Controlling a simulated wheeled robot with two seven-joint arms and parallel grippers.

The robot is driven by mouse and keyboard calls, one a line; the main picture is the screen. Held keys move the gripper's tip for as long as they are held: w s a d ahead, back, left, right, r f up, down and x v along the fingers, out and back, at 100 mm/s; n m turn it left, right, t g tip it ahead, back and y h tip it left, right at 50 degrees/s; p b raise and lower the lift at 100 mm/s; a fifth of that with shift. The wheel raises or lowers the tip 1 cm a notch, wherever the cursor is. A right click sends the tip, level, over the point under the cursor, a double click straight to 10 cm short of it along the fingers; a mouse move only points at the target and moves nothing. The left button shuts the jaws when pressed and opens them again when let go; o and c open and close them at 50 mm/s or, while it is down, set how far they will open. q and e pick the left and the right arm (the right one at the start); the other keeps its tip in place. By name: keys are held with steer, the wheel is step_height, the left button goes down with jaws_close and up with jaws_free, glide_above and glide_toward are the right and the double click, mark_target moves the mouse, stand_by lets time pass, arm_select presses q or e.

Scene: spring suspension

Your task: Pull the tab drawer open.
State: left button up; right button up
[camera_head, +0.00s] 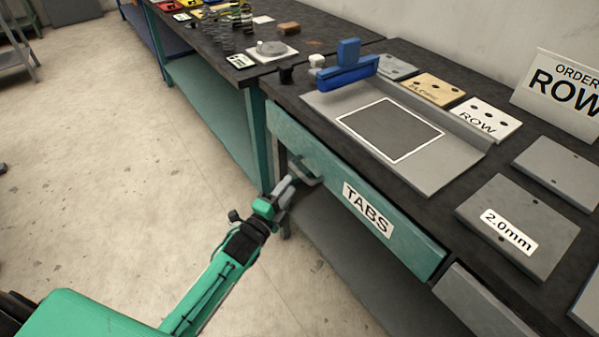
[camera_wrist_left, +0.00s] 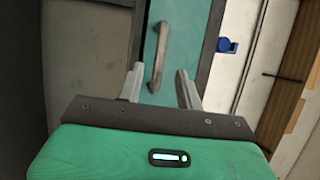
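The tab drawer (camera_head: 413,247) has a long teal front with a white TABS label (camera_head: 368,210), below the dark bench top, and looks shut. In the left wrist view its teal front (camera_wrist_left: 190,45) carries a grey bar handle (camera_wrist_left: 158,57). My left gripper (camera_head: 303,178) is at the left part of the drawer front. In the wrist view the left gripper's two fingers (camera_wrist_left: 160,84) are spread apart, with the handle ahead, between their lines; no grip on it shows. In the head view the gripper covers the handle area. My right gripper is out of view.
On the bench top (camera_head: 390,185) above the drawer is a grey tray (camera_head: 318,100) with a blue block (camera_head: 347,72). Grey plates (camera_head: 518,225) and a ROW card (camera_head: 486,120) lie to the right. The floor (camera_head: 110,170) left of the bench is clear.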

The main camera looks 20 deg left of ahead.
mark_target(299, 170)
arm_select(q)
steer(key=x, duration=0.6)
steer(key=shift+w+d, duration=0.1)
steer(key=shift+w, duration=0.25)
jaws_close()
